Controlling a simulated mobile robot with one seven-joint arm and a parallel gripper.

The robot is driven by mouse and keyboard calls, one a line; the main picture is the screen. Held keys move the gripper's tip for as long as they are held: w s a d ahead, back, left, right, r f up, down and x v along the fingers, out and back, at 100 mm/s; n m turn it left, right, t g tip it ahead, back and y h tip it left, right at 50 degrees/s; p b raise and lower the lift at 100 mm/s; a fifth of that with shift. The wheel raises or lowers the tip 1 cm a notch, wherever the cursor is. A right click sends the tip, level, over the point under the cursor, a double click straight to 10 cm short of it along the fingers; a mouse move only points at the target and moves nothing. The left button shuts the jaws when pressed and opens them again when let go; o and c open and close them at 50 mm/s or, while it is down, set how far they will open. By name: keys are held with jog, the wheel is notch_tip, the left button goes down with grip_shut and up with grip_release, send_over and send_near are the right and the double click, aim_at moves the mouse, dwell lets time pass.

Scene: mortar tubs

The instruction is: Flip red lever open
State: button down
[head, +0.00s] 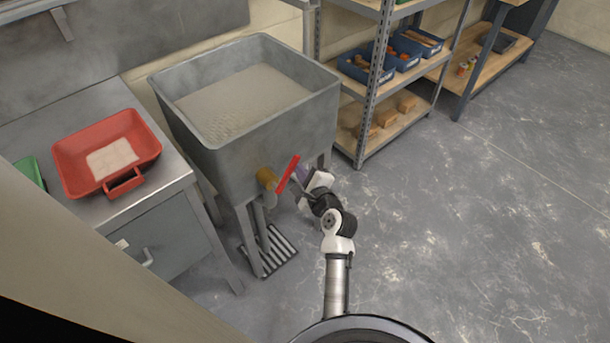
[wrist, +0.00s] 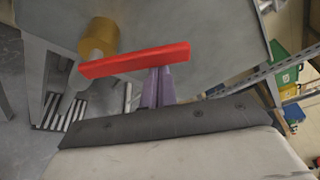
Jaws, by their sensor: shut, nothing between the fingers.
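The red lever (head: 288,174) sits on a brass valve (head: 266,178) low on the front of the grey mortar tub (head: 210,155). In the head view it slants up to the right. In the wrist view the red lever (wrist: 135,61) crosses the middle, with the brass valve (wrist: 98,36) behind its left end. My gripper (wrist: 158,78) is shut and empty, its purple fingers reaching the lever's lower edge right of its middle. The lever hides the fingertips, so I cannot tell whether they touch it. In the head view my gripper (head: 299,174) is beside the lever's right side.
A slatted floor grate (head: 270,252) lies below the valve. A red tray (head: 75,160) stands on the metal bench at left. A shelf rack (head: 378,85) with blue bins stands behind the tub at right. The floor at right is clear.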

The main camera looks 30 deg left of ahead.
aim_at(288, 175)
jog(key=s+n+b, duration=0.1)
jog(key=s+r+n+t+b, duration=0.1)
jog(key=n, duration=0.1)
jog(key=shift+a+r+y, duration=0.1)
jog(key=shift+a+y, duration=0.2)
jog(key=shift+a, duration=0.05)
jog(key=shift+s+a+r+n+t+y+b, duration=0.2)
jog(key=shift+s+n+b, duration=0.15)
jog(key=shift+n+b, duration=0.25)
jog(key=shift+s+a+r+n+t+y+b, duration=0.1)
jog(key=shift+s+r+n+t+b, duration=0.1)
jog(key=shift+s+n+b, duration=0.35)
jog(key=shift+s+a+r+n+t+y+b, duration=0.1)
jog(key=shift+s+r+n+t+b, duration=0.1)
jog(key=shift+n+b, duration=0.5)
jog(key=shift+w, duration=0.15)
